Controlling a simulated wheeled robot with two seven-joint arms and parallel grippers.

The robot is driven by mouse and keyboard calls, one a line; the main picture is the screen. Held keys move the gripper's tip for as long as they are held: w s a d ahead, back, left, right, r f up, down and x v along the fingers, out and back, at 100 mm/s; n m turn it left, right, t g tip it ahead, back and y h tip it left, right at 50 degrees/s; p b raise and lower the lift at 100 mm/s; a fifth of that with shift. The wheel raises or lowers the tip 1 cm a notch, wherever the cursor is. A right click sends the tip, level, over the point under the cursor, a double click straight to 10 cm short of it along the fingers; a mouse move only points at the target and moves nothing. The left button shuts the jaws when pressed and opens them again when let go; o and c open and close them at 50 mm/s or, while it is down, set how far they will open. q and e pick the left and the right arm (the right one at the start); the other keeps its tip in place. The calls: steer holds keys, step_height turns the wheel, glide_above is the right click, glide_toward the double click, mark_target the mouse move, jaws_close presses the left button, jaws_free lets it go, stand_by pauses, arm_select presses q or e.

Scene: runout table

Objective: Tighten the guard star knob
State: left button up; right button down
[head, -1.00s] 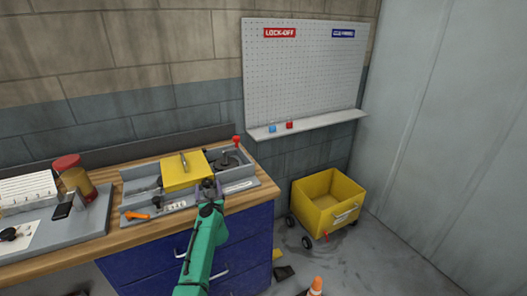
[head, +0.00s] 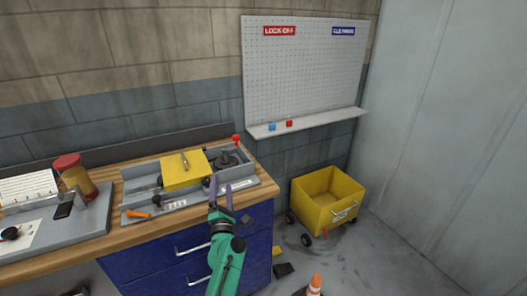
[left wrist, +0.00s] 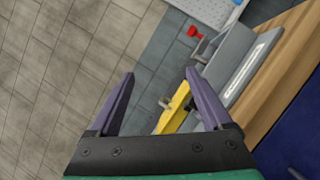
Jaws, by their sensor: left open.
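The yellow guard (head: 184,172) sits over the grey runout table unit (head: 190,200) on the bench. A small dark knob (head: 206,182) shows at the guard's front right edge; its star shape is too small to make out. My left gripper (head: 220,183) is open and empty just right of this knob, apart from it, its purple fingers pointing toward the unit. In the left wrist view the fingers (left wrist: 160,74) are spread with nothing between them. The yellow guard (left wrist: 174,112) shows there beside the right finger, partly hidden by it. My right gripper is out of view.
A red-tipped lever (head: 236,138) rises at the unit's back right. An orange tool (head: 138,214) lies at its front left. A jar with a red lid (head: 74,178) stands farther left. A yellow cart (head: 326,200) and a cone (head: 315,284) stand on the floor.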

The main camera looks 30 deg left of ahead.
arm_select(q)
steer(key=w+d+r+n+t+h+b, duration=0.2)
steer(key=w+d+r+n+h, duration=0.3)
steer(key=n, duration=0.7)
steer(key=w+d+r+n+t+h+b, duration=0.2)
steer(key=w+d+r+n+h, duration=0.3)
steer(key=r+n, duration=0.3)
steer(key=n+h+b, duration=0.1)
steer(key=n, duration=0.3)
steer(key=shift+t+h+b, duration=0.3)
steer(key=shift+h+b, duration=0.1)
steer(key=shift+f, duration=0.15)
